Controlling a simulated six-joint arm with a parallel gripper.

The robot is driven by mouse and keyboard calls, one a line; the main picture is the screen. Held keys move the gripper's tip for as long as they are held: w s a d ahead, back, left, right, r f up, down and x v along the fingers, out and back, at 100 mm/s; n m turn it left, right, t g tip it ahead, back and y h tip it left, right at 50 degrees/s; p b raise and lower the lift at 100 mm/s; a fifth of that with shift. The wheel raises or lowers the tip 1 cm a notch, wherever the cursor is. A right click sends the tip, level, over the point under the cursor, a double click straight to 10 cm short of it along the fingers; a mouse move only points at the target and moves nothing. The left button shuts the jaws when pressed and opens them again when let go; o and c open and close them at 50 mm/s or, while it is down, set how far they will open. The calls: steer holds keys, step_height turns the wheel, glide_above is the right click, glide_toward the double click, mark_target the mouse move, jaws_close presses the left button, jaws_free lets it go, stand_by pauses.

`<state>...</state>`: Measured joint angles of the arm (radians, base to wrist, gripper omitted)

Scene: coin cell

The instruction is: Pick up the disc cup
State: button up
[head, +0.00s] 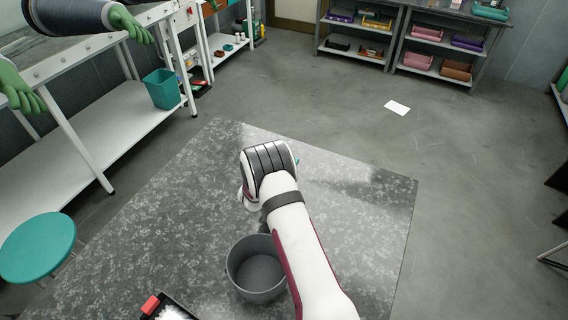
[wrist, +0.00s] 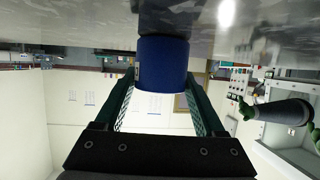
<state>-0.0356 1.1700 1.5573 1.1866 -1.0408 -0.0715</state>
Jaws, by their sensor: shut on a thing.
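A dark blue round cup (wrist: 162,62), which I take as the disc cup, sits between the fingers of my gripper (wrist: 162,88) in the wrist view. The two green fingers press on its opposite sides, so the gripper is shut on it. The wrist view looks upside down, with the grey tabletop along its upper edge. A dark shape, perhaps a reflection or shadow, lies between the cup and the tabletop; I cannot tell whether they touch. In the head view my arm hides the cup and the fingertips.
A grey bucket (head: 240,278) stands on the speckled table (head: 370,225), left of my arm. A black tray with a red part (head: 151,304) lies at the front edge. The table's back and right are clear. A teal stool (head: 38,247) stands at left.

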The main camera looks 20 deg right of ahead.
steer(key=r, duration=0.4)
steer(key=shift+s+d+r, duration=0.1)
steer(key=shift+d+r, duration=0.1)
steer(key=s+d+r, duration=0.6)
steer(key=s+d, duration=0.1)
steer(key=d, duration=0.1)
steer(key=a+f+v, duration=0.2)
steer(key=f+v, duration=0.1)
steer(key=v, duration=1.3)
step_height(320, 180, down, 5)
steer(key=w+a+n+g+h, duration=0.1)
steer(key=a+n+g+h, duration=0.1)
steer(key=n+h, duration=0.4)
steer(key=n+g, duration=0.1)
steer(key=n, duration=0.4)
steer(key=shift+w+a+f+g, duration=0.2)
steer(key=shift+w+f+g, duration=0.05)
steer(key=shift+w+g, duration=0.15)
